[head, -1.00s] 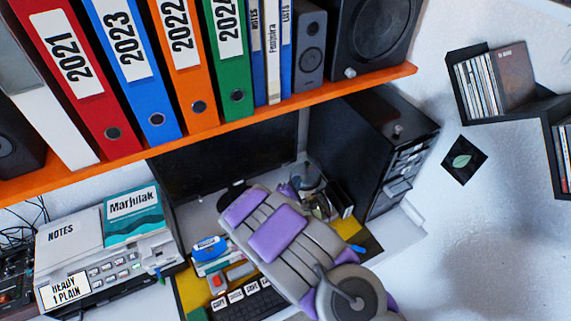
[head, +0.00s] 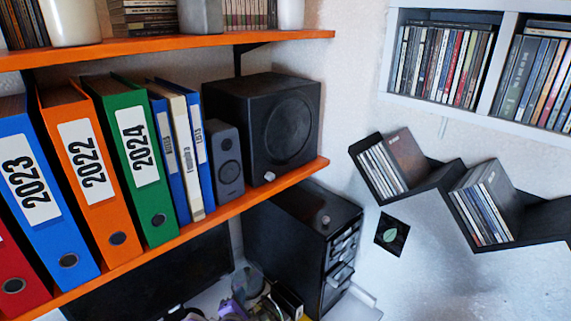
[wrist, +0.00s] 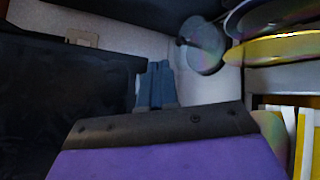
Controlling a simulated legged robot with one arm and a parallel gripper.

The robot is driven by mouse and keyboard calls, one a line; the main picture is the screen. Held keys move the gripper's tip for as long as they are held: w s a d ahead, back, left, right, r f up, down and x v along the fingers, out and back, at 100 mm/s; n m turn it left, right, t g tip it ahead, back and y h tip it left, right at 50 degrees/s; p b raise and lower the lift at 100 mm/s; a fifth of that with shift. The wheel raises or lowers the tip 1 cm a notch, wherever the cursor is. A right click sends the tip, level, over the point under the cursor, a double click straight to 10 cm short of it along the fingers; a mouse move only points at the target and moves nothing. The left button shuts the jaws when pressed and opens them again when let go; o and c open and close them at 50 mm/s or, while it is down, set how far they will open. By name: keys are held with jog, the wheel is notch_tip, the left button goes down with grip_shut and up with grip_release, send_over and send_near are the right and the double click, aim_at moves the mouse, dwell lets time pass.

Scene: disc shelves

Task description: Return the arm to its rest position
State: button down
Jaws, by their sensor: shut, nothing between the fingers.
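My gripper (wrist: 155,80) shows in the wrist view with its blue-grey fingers together and nothing between them. It points toward a pale wall, with a dark panel (wrist: 60,90) to its left. Several shiny discs are at the upper right of the wrist view: a grey one (wrist: 203,48) by the wall and a yellow-edged one (wrist: 285,48) nearer. In the head view only a small purple and grey part of my arm shows at the bottom edge; my fingers cannot be made out there.
An orange shelf (head: 200,235) carries binders, a small speaker (head: 226,160) and a large black speaker (head: 285,130). Below are a dark monitor (head: 160,280) and a black drawer unit (head: 300,240). Zigzag wall shelves (head: 430,180) hold disc cases at right.

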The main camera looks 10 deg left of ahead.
jog(key=s+d+r+m+g, duration=0.3)
jog(key=d+r+m+g, duration=0.5)
jog(key=d+r+m, duration=0.75)
jog(key=s+d+r+m+g, duration=0.3)
jog(key=s+d, duration=0.3)
jog(key=s, duration=0.6)
jog(key=s+d+r+m+g+h, duration=0.1)
jog(key=s+d+r+m+g, duration=0.2)
jog(key=s+d, duration=0.4)
jog(key=s+d+r+m+g, duration=0.3)
jog(key=s+d, duration=0.3)
jog(key=s, duration=1.2)
jog(key=shift+s+d+r+m, duration=0.25)
jog(key=shift+d+r+m, duration=0.1)
jog(key=shift+r, duration=0.25)
jog(key=shift+a, duration=0.1)
